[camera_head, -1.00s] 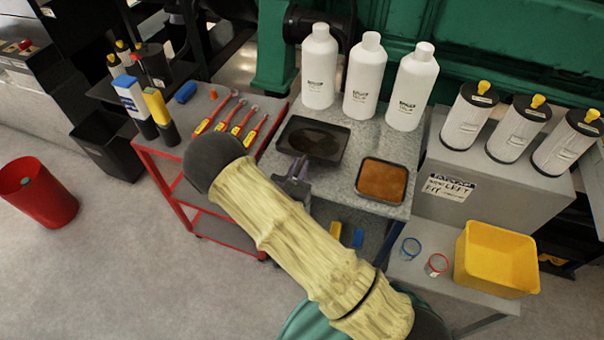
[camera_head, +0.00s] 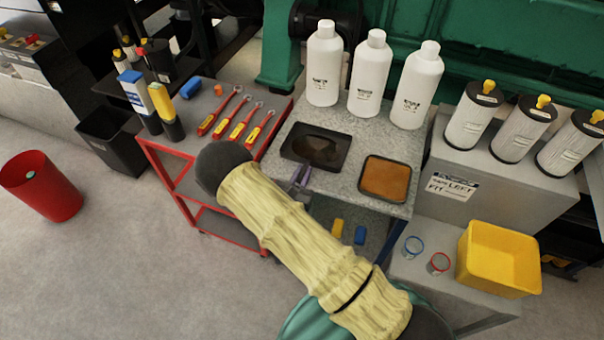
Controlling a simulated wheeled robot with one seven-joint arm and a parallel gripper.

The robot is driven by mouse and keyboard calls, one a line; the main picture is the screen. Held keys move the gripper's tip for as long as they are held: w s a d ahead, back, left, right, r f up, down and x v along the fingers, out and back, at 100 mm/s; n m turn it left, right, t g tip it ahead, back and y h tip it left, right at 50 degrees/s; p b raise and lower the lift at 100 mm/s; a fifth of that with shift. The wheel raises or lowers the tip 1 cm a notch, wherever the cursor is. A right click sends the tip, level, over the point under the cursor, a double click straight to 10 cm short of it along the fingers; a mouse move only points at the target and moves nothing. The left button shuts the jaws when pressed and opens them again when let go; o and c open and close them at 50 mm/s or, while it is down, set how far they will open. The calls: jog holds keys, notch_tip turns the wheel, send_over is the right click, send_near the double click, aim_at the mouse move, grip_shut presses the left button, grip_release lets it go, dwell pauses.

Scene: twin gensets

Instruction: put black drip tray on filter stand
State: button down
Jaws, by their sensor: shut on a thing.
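The black drip tray (camera_head: 300,143), with dark liquid-like patches inside, is at the left part of the grey speckled bench top. My gripper (camera_head: 301,172) is at its front edge, shut on it; the fingertips are partly hidden by the tray edge and my arm. I cannot tell whether the tray touches the bench or is slightly above it. The filter stand (camera_head: 513,196) is the grey box at right with a handwritten label on its front. Several white filters with yellow knobs, three in clear view, stand along its top.
Three white bottles (camera_head: 374,75) stand behind the tray. A tray with brown contents (camera_head: 386,179) lies to its right, between it and the stand. A yellow bin (camera_head: 497,262) and two small jars are on a low table in front of the stand.

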jog(key=c, duration=1.4)
grip_release()
jog(key=shift+w+d+f, duration=0.1)
jog(key=shift+d, duration=0.05)
jog(key=shift+r, duration=0.2)
jog(key=shift+s+f, duration=0.1)
jog(key=shift+s, duration=0.2)
jog(key=b+v, duration=0.2)
jog(key=v, duration=0.9)
jog(key=shift+s+a, duration=0.2)
jog(key=shift+s, duration=0.1)
